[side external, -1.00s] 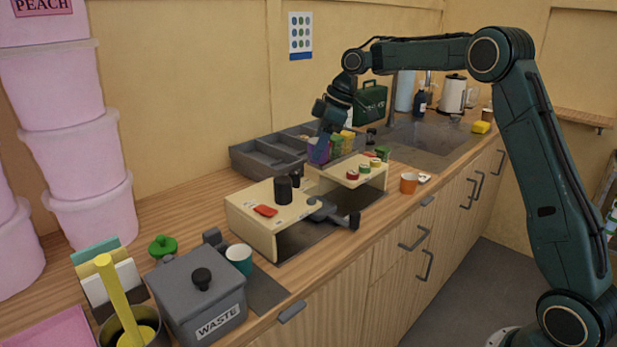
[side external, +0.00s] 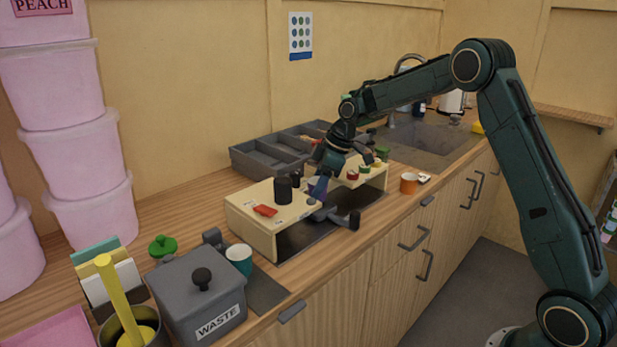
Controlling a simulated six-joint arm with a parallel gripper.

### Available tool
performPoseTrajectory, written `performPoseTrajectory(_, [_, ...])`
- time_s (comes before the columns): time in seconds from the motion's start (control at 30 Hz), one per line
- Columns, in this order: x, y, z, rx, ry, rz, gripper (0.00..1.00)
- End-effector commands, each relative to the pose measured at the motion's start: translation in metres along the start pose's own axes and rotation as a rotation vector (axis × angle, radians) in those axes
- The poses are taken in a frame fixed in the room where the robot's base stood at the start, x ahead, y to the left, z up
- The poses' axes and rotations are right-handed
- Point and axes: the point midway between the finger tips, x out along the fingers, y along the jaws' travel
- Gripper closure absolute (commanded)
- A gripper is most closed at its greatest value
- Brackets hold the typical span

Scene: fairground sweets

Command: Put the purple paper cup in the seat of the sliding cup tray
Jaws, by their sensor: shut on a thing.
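The purple paper cup (side external: 319,189) hangs below my gripper (side external: 325,172) in the side external view. My gripper is shut on it, and the cup looks slightly tilted. The cup is at the right part of the cream box-shaped machine (side external: 252,224), close to a grey handle-like part (side external: 330,213). A dark flat base (side external: 298,240) shows under and in front of the machine. I cannot tell which part is the sliding cup tray, and its seat is not clearly visible. Whether the cup touches anything below is too small to tell.
A black knob (side external: 283,190) and a red piece (side external: 265,210) are on the machine. An orange cup (side external: 409,184), a teal cup (side external: 239,259) and a waste bin (side external: 198,295) stand nearby. Grey compartments (side external: 262,164) lie behind.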

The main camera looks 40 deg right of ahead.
Motion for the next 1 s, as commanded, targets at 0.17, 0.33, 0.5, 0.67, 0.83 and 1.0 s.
performPoseTrajectory(0.17, [0.021, -0.001, 0.008, 0.000, 0.000, -0.002, 0.78])
performPoseTrajectory(0.33, [0.028, 0.000, 0.011, 0.000, 0.000, 0.000, 0.78])
performPoseTrajectory(0.5, [0.028, 0.000, 0.011, 0.000, 0.001, 0.000, 0.78])
performPoseTrajectory(0.67, [0.029, 0.000, 0.012, 0.000, 0.000, 0.000, 0.78])
performPoseTrajectory(0.83, [0.030, 0.000, 0.012, 0.000, 0.001, 0.000, 0.37])
performPoseTrajectory(1.0, [0.030, 0.000, 0.012, 0.000, 0.001, 0.000, 0.31])
